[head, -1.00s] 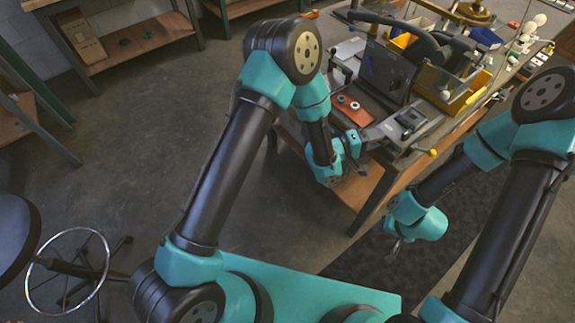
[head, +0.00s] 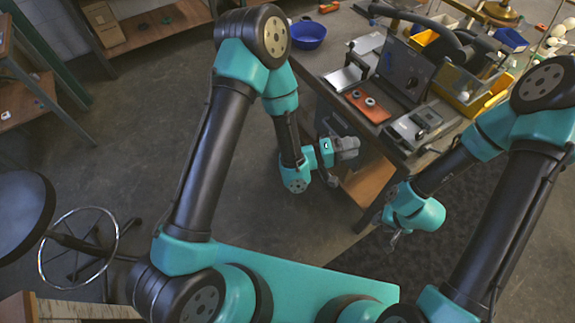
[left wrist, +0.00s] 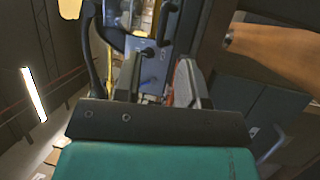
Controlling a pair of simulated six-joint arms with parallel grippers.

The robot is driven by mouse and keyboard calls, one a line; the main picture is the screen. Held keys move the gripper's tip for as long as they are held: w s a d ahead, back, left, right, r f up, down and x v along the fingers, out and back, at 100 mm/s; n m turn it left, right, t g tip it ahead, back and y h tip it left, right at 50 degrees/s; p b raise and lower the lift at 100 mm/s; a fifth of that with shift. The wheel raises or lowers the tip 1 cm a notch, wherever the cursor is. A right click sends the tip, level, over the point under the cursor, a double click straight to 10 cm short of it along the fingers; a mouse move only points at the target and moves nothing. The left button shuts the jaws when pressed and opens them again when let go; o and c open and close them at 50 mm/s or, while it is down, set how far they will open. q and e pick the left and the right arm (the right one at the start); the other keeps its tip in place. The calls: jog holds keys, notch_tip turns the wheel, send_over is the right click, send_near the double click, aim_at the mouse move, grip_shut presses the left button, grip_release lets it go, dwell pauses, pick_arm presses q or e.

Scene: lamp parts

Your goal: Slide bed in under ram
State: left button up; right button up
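A dark upright press-like unit (head: 405,70) with black curved arms stands on the bench; I cannot tell which part is the ram. In front of it lie an orange-red plate (head: 367,105) with two round rings and a grey block-like unit (head: 416,124). A flat grey metal piece (head: 344,78) lies to the left. I cannot tell which of these is the bed. My left gripper (head: 350,146) is off the bench's front edge, apart from these parts. Its fingers show spread and empty in the left wrist view (left wrist: 156,75). My right gripper (head: 397,239) hangs low; its fingers are too small to read.
The wooden bench (head: 370,183) also holds a yellow bin (head: 475,97) at right. A blue bowl (head: 306,34) stands at the back left. A stool (head: 25,205) is on the floor at left.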

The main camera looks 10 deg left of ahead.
pick_arm(q)
jog(key=s+a+f+m+y, duration=0.1)
jog(key=a+f+y, duration=0.3)
jog(key=a, duration=0.5)
jog(key=s+a+f+g+y, duration=0.1)
jog(key=s+a+f+y, duration=0.1)
jog(key=a+f+y, duration=0.3)
jog(key=shift+a+f+m, duration=0.4)
jog(key=shift+a+f, duration=1.6)
jog(key=shift+a, duration=0.35)
pick_arm(e)
jog(key=shift+w+a, duration=0.1)
